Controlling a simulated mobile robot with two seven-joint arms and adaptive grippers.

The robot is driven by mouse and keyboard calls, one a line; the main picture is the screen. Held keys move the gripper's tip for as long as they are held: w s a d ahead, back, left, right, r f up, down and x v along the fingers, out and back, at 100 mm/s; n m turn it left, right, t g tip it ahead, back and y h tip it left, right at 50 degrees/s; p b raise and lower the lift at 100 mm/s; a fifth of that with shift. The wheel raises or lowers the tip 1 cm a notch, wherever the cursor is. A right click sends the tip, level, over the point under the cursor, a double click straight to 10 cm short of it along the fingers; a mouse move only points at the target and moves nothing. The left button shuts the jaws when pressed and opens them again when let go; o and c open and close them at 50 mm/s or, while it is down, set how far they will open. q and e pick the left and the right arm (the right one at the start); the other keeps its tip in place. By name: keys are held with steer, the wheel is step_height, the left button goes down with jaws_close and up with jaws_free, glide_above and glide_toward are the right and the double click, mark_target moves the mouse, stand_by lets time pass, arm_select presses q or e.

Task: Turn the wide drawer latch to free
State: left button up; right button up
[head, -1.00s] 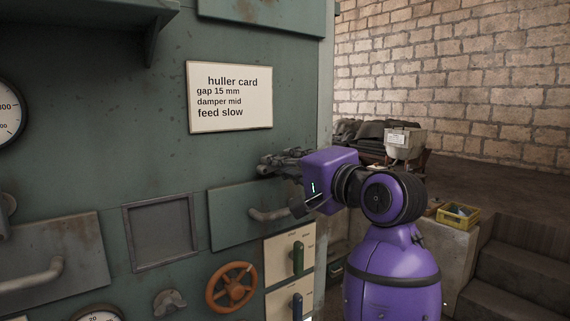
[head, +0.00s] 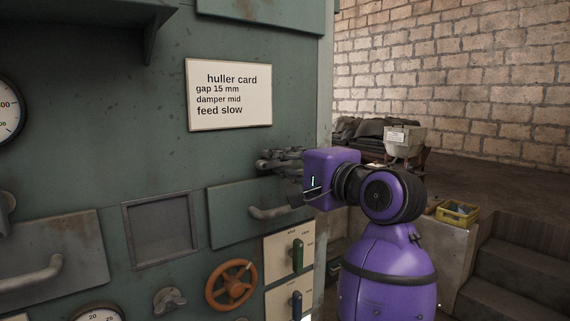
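The wide green drawer (head: 228,218) is set in the machine front and has a grey bar handle (head: 272,213). I cannot make out its latch for certain; my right gripper and wrist cover the area at the drawer's upper edge. My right gripper (head: 264,160) is just above that edge, pointing left along the panel. Its dark fingers look spread apart, with nothing seen between them. A grey wing-shaped knob (head: 169,299) sits lower left of the drawer. My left gripper is out of view.
A huller card (head: 229,94) hangs above the drawer. A grey framed panel (head: 161,230) and another handled drawer (head: 60,240) are at left. A yellow crate (head: 457,214) stands right.

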steer(key=shift+o, duration=1.3)
steer(key=shift+w+a, duration=0.1)
steer(key=shift+f, duration=0.1)
